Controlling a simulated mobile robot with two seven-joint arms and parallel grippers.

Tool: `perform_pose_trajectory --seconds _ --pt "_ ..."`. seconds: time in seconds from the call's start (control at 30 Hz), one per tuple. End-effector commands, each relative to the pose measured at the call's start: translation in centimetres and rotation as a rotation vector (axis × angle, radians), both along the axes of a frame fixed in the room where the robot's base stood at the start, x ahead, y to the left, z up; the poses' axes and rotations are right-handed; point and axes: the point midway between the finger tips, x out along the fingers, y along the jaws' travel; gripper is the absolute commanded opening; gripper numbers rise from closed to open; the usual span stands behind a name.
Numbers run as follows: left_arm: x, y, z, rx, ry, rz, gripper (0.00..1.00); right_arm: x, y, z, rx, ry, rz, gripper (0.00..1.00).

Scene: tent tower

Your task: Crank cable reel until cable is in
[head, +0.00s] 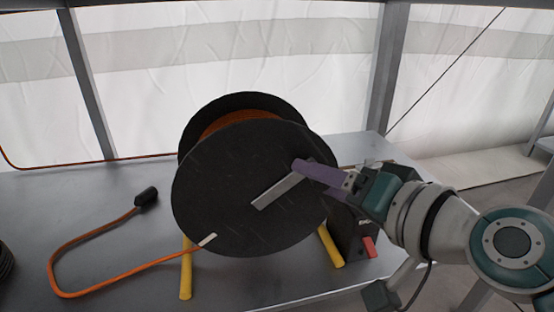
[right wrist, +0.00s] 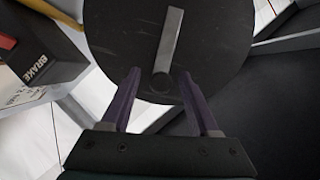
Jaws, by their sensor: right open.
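The cable reel (head: 235,190) has black round flanges, with orange cable (head: 240,122) wound between them. It stands on yellow legs on the table. A flat grey crank arm (head: 278,191) lies across the near flange; it also shows in the right wrist view (right wrist: 170,38), ending in a dark round knob (right wrist: 160,82). My right gripper (head: 302,168) has purple fingers and is open. In the right wrist view its fingertips (right wrist: 161,73) lie either side of the knob, with gaps; I cannot tell the depth. Loose orange cable (head: 95,232) runs over the table to a black plug (head: 146,196).
A dark box marked BRAKE (right wrist: 38,62) stands beside the reel; its red lever (head: 369,247) shows in the head view. The grey table (head: 110,185) is mostly clear at left. A dark coiled object (head: 5,262) sits at the left edge. Metal posts and white tent walls stand behind.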

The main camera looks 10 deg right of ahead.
Motion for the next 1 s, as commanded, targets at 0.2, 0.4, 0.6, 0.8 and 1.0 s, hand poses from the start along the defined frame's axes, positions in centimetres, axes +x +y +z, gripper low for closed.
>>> perform_pose_trajectory --seconds 0.2,0.4,0.6,0.8,1.0 --pt "0.02 0.0 -0.14 0.0 0.0 0.0 0.66 0.36 0.17 -0.04 0.0 0.0 0.001 0.61" --pt "0.03 -0.02 -0.13 0.0 -0.001 0.0 0.66 0.34 0.15 -0.04 0.0 0.001 0.001 0.51" --pt "0.05 -0.12 -0.12 -0.004 -0.001 0.003 0.66 0.32 0.14 -0.05 0.0 0.001 0.001 0.29" --pt "0.05 -0.26 -0.12 -0.01 -0.001 0.006 0.66 0.32 0.14 -0.06 0.0 0.001 0.001 0.06" --pt "0.07 -0.27 -0.11 -0.01 -0.002 0.006 0.66 0.31 0.13 -0.06 0.0 0.001 0.001 0.0"
